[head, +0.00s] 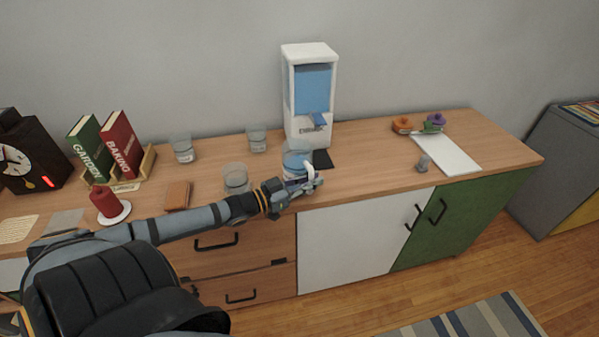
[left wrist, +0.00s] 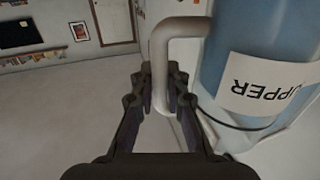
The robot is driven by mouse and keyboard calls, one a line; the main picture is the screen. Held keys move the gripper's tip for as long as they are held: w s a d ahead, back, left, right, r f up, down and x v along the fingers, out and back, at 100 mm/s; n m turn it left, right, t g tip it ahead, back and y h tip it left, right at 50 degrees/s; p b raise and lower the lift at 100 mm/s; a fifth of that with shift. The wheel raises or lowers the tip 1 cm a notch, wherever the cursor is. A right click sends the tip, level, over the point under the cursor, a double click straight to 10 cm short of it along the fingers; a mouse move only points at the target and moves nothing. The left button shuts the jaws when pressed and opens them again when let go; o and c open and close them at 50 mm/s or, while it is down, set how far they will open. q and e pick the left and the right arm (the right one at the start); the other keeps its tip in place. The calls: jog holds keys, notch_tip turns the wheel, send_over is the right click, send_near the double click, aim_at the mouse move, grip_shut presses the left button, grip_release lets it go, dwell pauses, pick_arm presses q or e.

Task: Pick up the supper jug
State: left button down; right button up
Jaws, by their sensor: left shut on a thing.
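The supper jug (head: 297,163) is a clear jug with blue contents and a pale handle, in front of the white dispenser in the head view. In the left wrist view the jug (left wrist: 283,55) fills the right side, and its white label reads "UPPER" upside down. My left gripper (head: 312,185) reaches it from the front left. In the left wrist view my left gripper (left wrist: 165,98) is shut on the jug's grey handle (left wrist: 178,45), which stands between the fingers. Whether the jug's base touches the counter is hidden by the gripper. My right gripper is not in view.
The white dispenser (head: 289,115) with a blue tank stands behind the jug. Several glass containers, one of them here (head: 235,178), stand to the left, with a brown block (head: 177,196) and a red candle (head: 106,202). A white board (head: 446,156) lies to the right.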

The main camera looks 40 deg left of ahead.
aim_at(312, 171)
pick_arm(q)
jog(key=shift+r+p, duration=0.6)
jog(key=shift+r, duration=0.05)
notch_tip(312, 171, up, 3)
jog(key=p, duration=0.3)
jog(key=shift+r, duration=0.1)
jog(key=s+d+r+p, duration=0.8)
jog(key=s+d+p, duration=0.1)
jog(key=d+p, duration=0.1)
jog(key=shift+s+d+r, duration=0.15)
jog(key=shift+s+r, duration=0.05)
jog(key=shift+r, duration=0.1)
